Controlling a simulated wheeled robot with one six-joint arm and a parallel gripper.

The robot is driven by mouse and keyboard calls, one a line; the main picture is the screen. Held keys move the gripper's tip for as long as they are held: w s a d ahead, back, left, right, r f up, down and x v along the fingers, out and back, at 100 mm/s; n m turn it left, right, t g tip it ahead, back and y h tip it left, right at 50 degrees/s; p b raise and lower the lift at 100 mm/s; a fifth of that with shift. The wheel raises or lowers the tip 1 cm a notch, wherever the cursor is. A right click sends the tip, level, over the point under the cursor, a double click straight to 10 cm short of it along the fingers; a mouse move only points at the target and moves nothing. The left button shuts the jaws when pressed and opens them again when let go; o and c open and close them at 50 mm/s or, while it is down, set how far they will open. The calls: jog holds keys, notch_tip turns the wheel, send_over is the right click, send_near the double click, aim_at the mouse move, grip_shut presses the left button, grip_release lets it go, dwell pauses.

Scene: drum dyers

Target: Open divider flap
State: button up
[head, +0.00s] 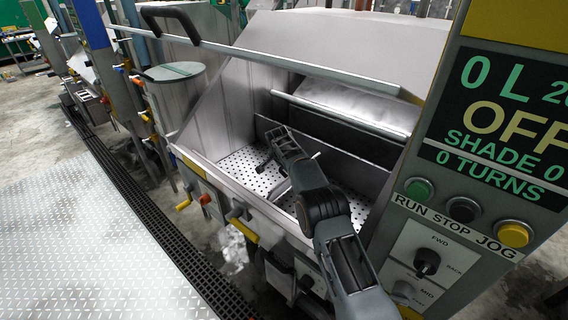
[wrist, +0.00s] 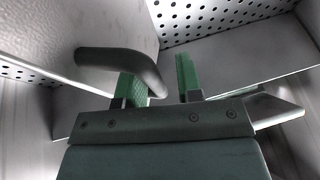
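My gripper (wrist: 158,68) has two green fingers with a clear gap between them. A dark, bent bar handle (wrist: 112,60) crosses in front of the left finger and curves down between the fingers, without visibly touching the right one. In the head view my gripper (head: 270,155) is down inside the open tub (head: 230,165), above its perforated floor. A thin pale edge (head: 296,178) beside my arm may be the divider flap; my arm hides part of it. I cannot tell which panel the handle joins.
The tub's lid stands raised, with a long bar (head: 290,66) and black handle (head: 170,22) above. A control panel (head: 465,210) with buttons stands close on the right. The tub walls surround my gripper. Chequered floor plate (head: 90,240) lies clear at left.

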jog(key=shift+o, duration=0.6)
jog(key=shift+r, duration=0.25)
jog(key=shift+r, duration=0.25)
jog(key=b+v, duration=0.2)
jog(key=v, duration=1.1)
jog(key=shift+s+b, duration=0.25)
jog(key=shift+b, duration=0.05)
